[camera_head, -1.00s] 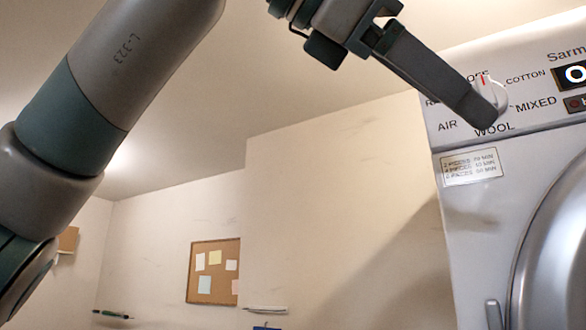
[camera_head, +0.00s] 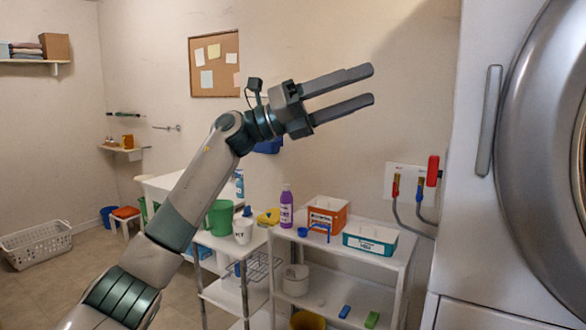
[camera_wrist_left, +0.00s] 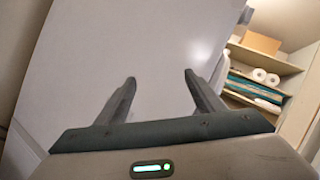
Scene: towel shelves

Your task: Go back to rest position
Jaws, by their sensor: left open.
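My left gripper (camera_head: 372,85) is open and empty in the head view. It is raised in front of the wall, with its two fingers pointing right toward the washing machine (camera_head: 465,200). It is clear of the machine's door and handle. In the left wrist view the two fingers (camera_wrist_left: 158,82) stand apart with nothing between them, before a pale grey flat surface. My right gripper does not show in either view.
Below the left arm, a white shelf unit (camera_head: 312,252) holds a purple bottle (camera_head: 286,212), an orange box (camera_head: 327,212) and a teal box (camera_head: 370,240). A white laundry basket (camera_head: 37,243) stands on the floor at left.

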